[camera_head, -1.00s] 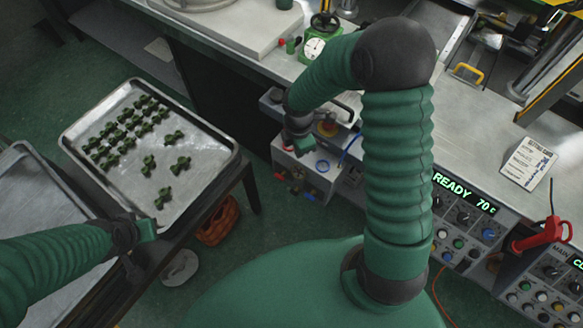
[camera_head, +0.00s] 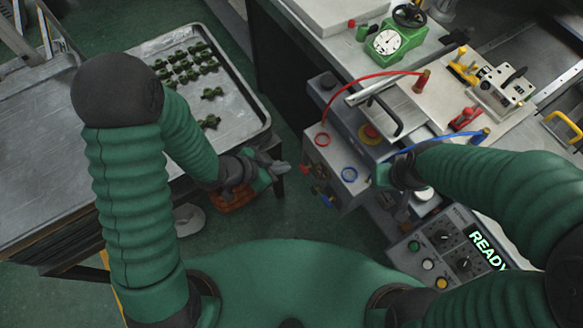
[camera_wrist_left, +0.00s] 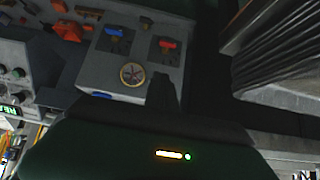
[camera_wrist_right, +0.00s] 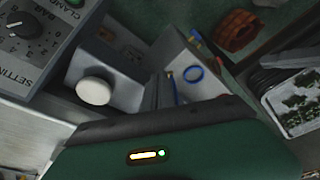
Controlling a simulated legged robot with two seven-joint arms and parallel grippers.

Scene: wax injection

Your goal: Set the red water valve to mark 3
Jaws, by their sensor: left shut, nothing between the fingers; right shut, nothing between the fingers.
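The red water valve (camera_wrist_left: 167,44) has a small red handle on the grey box's face, in the left wrist view. In the head view it is a small red spot (camera_head: 306,168) on the side of the grey box (camera_head: 335,158). Its marks are too small to read. A blue valve (camera_wrist_left: 113,32) and a round gauge (camera_wrist_left: 132,75) are on the same face. My left gripper (camera_head: 281,170) is shut and empty, a little left of that face and apart from it. My right gripper (camera_head: 382,176) is shut and empty, at the box's right side near the blue ring.
Red (camera_head: 322,139) and blue (camera_head: 349,174) rings are on the box top, and red and blue hoses arch above the machine. A metal tray (camera_head: 262,128) with green parts stands at the left. A control panel (camera_head: 440,252) stands at lower right. An orange basket (camera_head: 232,199) is below.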

